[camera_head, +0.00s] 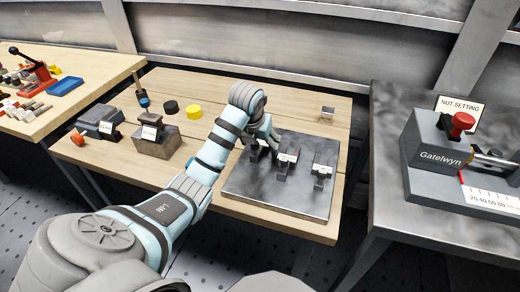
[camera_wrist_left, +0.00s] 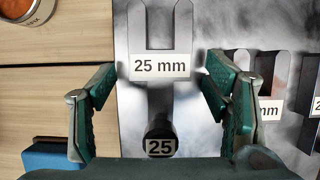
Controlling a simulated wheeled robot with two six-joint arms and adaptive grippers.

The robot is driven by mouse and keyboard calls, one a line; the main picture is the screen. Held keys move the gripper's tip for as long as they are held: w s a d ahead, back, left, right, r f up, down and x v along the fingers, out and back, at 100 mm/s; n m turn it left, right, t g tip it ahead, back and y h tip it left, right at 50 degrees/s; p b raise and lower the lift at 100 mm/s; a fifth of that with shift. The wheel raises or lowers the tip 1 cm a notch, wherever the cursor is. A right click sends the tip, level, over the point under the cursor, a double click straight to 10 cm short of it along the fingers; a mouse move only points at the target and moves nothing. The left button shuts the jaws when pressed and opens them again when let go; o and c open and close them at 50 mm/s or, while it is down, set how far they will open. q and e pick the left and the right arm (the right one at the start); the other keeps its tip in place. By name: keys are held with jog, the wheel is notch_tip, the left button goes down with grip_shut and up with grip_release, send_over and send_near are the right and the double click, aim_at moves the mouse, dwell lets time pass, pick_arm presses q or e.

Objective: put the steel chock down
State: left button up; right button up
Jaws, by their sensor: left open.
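The steel chock (camera_wrist_left: 159,100) is a grey forked piece with a white "25 mm" label and a dark knob marked 25 (camera_wrist_left: 160,140). It lies on the dark steel plate (camera_head: 240,188), at the plate's left end. My left gripper (camera_head: 258,138) is over it with the jaws open. In the left wrist view the gripper's green fingers (camera_wrist_left: 162,78) stand wide apart, one on each side of the chock, with gaps between. In the head view the gripper hides part of this chock. My right gripper is not in view.
Two more labelled chocks stand right of it, a middle one (camera_head: 287,162) and a right one (camera_head: 322,172). Labelled blocks (camera_head: 157,138), a black puck (camera_head: 171,107) and a yellow puck (camera_head: 194,112) sit on the wooden bench's left. A nut setting machine (camera_head: 440,157) stands on the right table.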

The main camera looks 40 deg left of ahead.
pick_arm(q)
grip_shut()
dwell(0.3)
jog(key=shift+r, duration=0.15)
notch_tip(320, 180, up, 6)
jog(key=shift+w+a+r+p, duration=0.1)
jog(key=shift+w+r+p, duration=0.1)
jog(key=shift+p, duration=0.7)
notch_tip(320, 180, up, 13)
jog(key=p, duration=1.3)
jog(key=shift+r, duration=0.2)
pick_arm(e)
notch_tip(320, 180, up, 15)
pick_arm(q)
jog(key=shift+s, duration=0.1)
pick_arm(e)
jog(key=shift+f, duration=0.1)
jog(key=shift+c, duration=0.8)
